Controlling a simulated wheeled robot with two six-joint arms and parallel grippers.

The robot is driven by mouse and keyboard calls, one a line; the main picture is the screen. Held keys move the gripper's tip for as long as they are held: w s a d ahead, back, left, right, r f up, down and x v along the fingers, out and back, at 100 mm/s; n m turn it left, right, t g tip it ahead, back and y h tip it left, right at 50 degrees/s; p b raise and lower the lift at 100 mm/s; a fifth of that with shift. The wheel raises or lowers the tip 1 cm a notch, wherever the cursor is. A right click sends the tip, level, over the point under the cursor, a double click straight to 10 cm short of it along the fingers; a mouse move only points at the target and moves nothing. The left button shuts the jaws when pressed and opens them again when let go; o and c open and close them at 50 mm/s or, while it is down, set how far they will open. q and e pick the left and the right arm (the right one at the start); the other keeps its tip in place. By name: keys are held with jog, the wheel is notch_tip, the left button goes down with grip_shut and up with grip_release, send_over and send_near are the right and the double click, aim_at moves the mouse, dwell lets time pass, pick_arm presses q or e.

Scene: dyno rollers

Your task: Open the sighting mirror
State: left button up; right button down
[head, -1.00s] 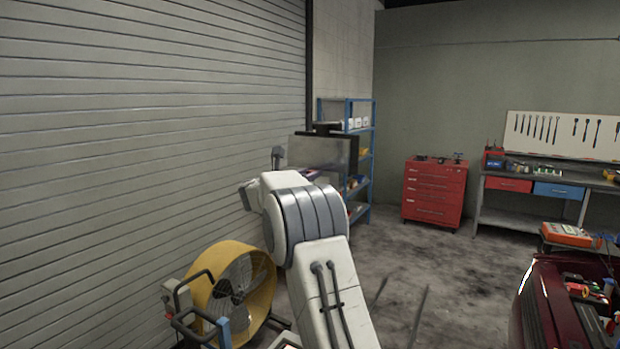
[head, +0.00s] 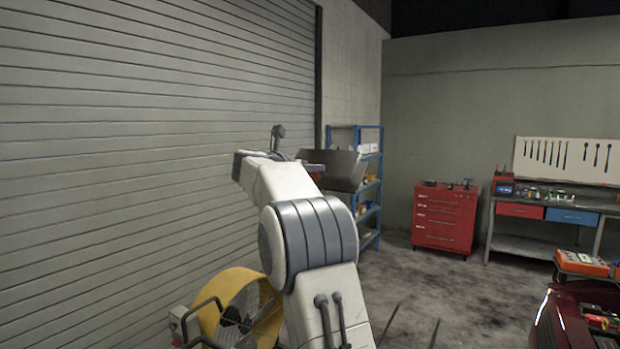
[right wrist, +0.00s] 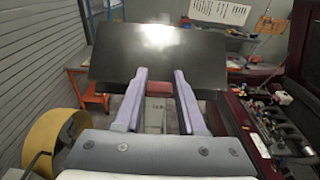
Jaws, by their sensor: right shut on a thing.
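The sighting mirror is a flat dark grey rectangular panel (head: 338,172), tilted in the head view, beyond the end of my right arm. In the right wrist view the panel (right wrist: 160,45) spans the upper middle, with a bright reflection at its top. My right gripper (right wrist: 160,73) is shut on a small reddish handle (right wrist: 158,87) at the panel's lower edge, with a purple finger on each side. In the head view my arm largely hides the right gripper (head: 312,167). My left gripper is not in view.
A ribbed shutter wall (head: 150,130) fills the left. A yellow drum fan (head: 238,310) stands low beside my arm. A blue shelf (head: 368,190), red drawer cabinet (head: 444,218) and workbench (head: 550,207) stand behind. A dark red car (head: 570,322) is at lower right. Open floor lies between.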

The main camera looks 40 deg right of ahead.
jog(key=shift+r+p, duration=0.35)
jog(key=shift+r, duration=0.95)
jog(key=shift+c, duration=2.4)
grip_release()
jog(key=shift+f, duration=0.15)
jog(key=shift+f, duration=0.1)
jog(key=b+v, duration=0.5)
jog(key=v, duration=0.5)
jog(key=shift+a, duration=0.25)
